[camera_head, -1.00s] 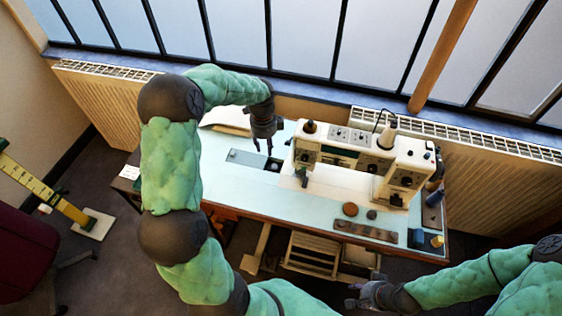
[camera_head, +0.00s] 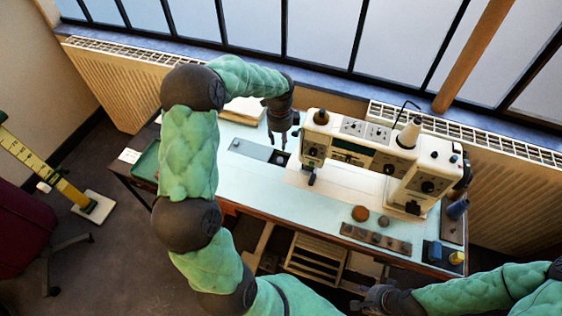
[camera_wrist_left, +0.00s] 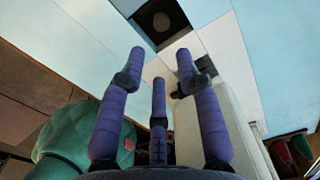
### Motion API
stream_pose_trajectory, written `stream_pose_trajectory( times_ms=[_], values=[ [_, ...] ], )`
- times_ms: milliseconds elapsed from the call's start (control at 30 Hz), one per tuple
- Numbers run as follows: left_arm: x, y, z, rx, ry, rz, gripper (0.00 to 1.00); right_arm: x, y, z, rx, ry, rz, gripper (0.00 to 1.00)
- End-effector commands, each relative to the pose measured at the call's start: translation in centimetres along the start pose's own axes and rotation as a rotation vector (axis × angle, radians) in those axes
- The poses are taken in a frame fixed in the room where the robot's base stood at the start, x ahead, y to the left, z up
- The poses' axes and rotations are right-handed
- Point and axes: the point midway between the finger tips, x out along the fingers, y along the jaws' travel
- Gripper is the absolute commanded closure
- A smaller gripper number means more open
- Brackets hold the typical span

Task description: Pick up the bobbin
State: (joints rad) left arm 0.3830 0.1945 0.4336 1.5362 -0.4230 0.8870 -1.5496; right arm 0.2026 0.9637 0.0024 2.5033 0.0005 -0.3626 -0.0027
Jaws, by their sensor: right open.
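A small round dark disc, which looks like the bobbin (camera_wrist_left: 161,21), sits in a square dark opening in the pale table top. It shows at the top of the left wrist view. In the head view it is small and dim in the opening (camera_head: 280,158) left of the sewing machine, so I cannot be sure of it. My left gripper (camera_head: 277,147) points down just above this opening. In the left wrist view its three purple fingers (camera_wrist_left: 155,75) are spread, with nothing held between them. My right gripper (camera_head: 368,300) is open, low in front of the table and away from the opening.
The white sewing machine (camera_head: 380,154) stands close to the right of my left gripper. A brown disc (camera_head: 360,213), a grey disc (camera_head: 383,222) and a dark strip (camera_head: 376,239) lie at the table's front. A green tray (camera_head: 146,160) is at the left end.

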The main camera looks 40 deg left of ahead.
Motion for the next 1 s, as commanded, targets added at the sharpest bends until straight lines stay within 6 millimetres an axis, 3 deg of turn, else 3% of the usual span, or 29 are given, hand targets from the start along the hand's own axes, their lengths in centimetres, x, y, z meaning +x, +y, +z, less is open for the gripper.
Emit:
stream_pose_trajectory(
  times_ms=[300, 567, 833, 1000],
  values=[
    [5.2, 0.0, -0.1, 0.0, 0.0, 0.002, 0.66, 2.0, 0.7, -0.1, 0.0, 0.0, 0.0, 0.57],
    [6.8, -0.1, -0.1, 0.0, 0.0, 0.0, 0.66, 2.8, 1.0, -0.1, 0.0, 0.0, 0.0, 0.57],
    [10.4, -0.3, -0.2, 0.0, 0.0, 0.001, 0.66, 4.6, 1.6, -0.2, 0.0, 0.0, 0.0, 0.57],
    [10.9, -0.3, -0.2, 0.0, 0.0, 0.0, 0.66, 4.7, 1.7, -0.2, 0.0, 0.0, 0.0, 0.57]
  ],
)
